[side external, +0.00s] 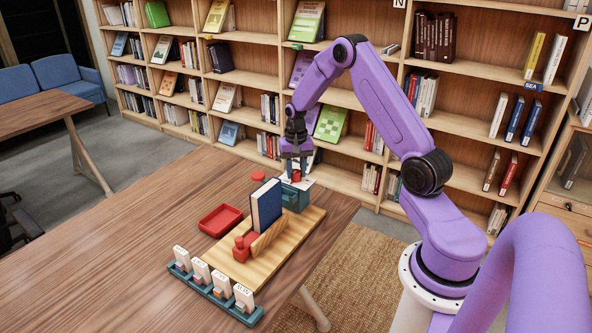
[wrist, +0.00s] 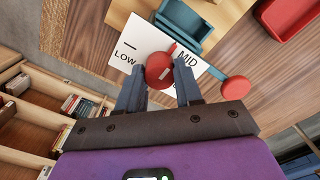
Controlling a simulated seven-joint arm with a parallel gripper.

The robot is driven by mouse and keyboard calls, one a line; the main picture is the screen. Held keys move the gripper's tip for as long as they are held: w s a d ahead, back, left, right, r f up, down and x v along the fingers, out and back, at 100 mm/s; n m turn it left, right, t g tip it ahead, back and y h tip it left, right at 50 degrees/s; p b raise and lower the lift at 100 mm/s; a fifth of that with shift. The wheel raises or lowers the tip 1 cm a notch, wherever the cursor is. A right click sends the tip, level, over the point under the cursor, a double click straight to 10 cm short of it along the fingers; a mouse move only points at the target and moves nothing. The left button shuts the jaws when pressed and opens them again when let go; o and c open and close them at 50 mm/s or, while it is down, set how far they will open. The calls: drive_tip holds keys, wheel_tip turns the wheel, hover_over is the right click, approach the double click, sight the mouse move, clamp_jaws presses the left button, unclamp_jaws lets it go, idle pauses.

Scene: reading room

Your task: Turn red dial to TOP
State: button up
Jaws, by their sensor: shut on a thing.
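The red dial (wrist: 159,72) sits on a white card (wrist: 125,35) with the printed words LOW and MID; no TOP label is readable. In the side view, my gripper (side external: 295,165) points down at the table's far end, with the dial (side external: 295,175) partly hidden between the fingers.
Close by stand a teal box (side external: 293,200), a wooden board (side external: 290,235) with a blue book (side external: 266,204), and a red tray (side external: 220,220). A teal rack (side external: 230,303) holds several white cards. Bookshelves stand behind.

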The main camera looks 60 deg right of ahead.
drive_tip(key=m, duration=0.8)
drive_tip(key=shift+m, duration=0.3)
drive_tip(key=m, duration=0.4)
drive_tip(key=shift+m, duration=2.5)
drive_tip(key=o, duration=1)
drive_tip(key=shift+o, duration=0.2)
drive_tip(key=shift+s, duration=0.1)
